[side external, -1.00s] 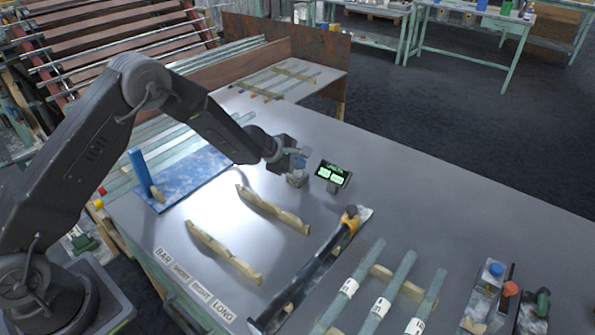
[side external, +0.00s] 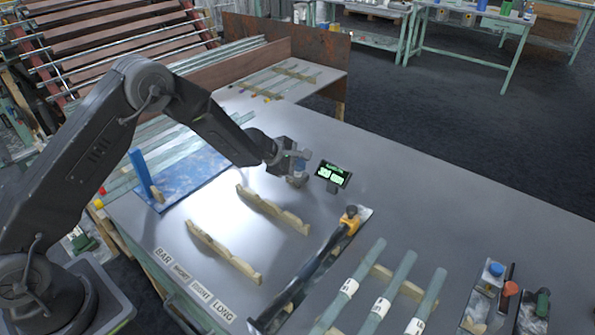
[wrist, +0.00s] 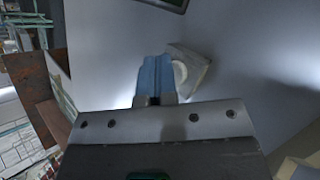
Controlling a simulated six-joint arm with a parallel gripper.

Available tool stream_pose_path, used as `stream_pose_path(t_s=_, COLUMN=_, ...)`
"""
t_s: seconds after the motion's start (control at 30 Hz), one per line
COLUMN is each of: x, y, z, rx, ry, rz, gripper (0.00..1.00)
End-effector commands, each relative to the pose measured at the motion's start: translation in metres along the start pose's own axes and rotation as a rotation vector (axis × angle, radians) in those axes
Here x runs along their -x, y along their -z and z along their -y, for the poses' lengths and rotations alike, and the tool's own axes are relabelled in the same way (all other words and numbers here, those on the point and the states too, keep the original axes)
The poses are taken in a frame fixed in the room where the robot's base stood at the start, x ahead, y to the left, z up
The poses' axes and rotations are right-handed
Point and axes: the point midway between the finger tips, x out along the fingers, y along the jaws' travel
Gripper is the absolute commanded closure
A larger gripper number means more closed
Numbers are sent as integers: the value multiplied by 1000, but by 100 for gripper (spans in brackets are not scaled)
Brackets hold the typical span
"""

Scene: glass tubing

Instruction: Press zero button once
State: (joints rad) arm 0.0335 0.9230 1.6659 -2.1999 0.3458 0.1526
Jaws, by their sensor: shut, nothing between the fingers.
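The button is a pale round cap on a small grey block (wrist: 190,72), just right of my fingertips in the wrist view. In the side external view the same block (side external: 297,181) sits on the bench, partly hidden under my gripper (side external: 301,164). My gripper is shut and empty, its blue fingers (wrist: 155,78) together and pointing down beside the cap. I cannot tell whether the fingers touch the block. A small black display (side external: 333,174) with green lit readouts stands to the right of the block; its edge shows at the top of the wrist view (wrist: 168,3).
Two wooden notched rails (side external: 272,209) lie in front of the gripper. A long dark tool with a yellow part (side external: 349,219) lies to the right. Labelled glass tubes (side external: 385,300) rest near the front. A blue mat (side external: 190,175) lies left. The bench right of the display is clear.

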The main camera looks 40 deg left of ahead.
Motion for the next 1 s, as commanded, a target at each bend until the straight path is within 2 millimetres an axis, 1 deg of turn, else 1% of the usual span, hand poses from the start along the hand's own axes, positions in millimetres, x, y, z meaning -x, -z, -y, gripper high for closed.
stream_pose_path(t_s=0.4, x=12, y=-8, z=-8, rx=0, ry=1, rz=-2, gripper=100)
stream_pose_path(t_s=0.77, x=14, y=-9, z=-10, rx=0, ry=0, rz=-1, gripper=100)
stream_pose_path(t_s=1.0, x=29, y=-20, z=-21, rx=-1, ry=-2, rz=0, gripper=100)
